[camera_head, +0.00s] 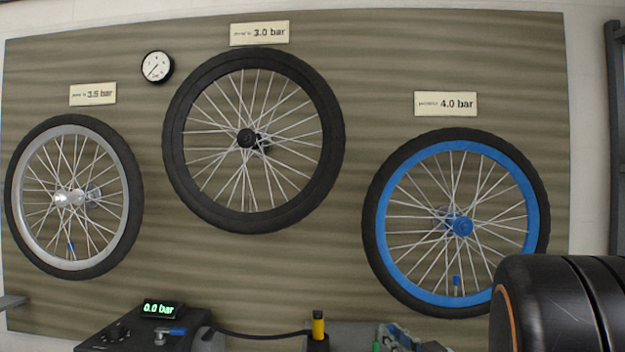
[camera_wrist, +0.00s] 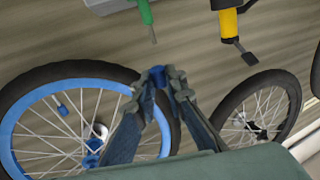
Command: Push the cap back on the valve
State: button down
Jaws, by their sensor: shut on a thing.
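My gripper (camera_wrist: 158,88) is shut on a small blue cap (camera_wrist: 157,75), held between the fingertips in the wrist view. The cap is in the air, apart from the wheels as far as I can tell. The blue-rimmed wheel (camera_wrist: 20,110) is behind and left of the fingers, with a blue-capped valve (camera_wrist: 62,110). The black wheel (camera_wrist: 222,108) is to the right; its valve is too small to make out. In the head view, the black wheel (camera_head: 180,135) hangs top centre. The silver wheel (camera_head: 20,195) and the blue-rimmed wheel (camera_head: 377,215) show blue pieces at their valves.
A round gauge (camera_head: 157,67) and pressure signs (camera_head: 259,33) are on the wall panel. Below stand a pump box (camera_head: 140,332) reading 0.0 bar and a yellow-black tool (camera_head: 318,326). A green-handled tool (camera_wrist: 146,12) hangs near the top of the wrist view.

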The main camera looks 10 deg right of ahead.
jog(key=s, duration=0.5)
jog(key=shift+s+d, duration=0.1)
dwell(0.3)
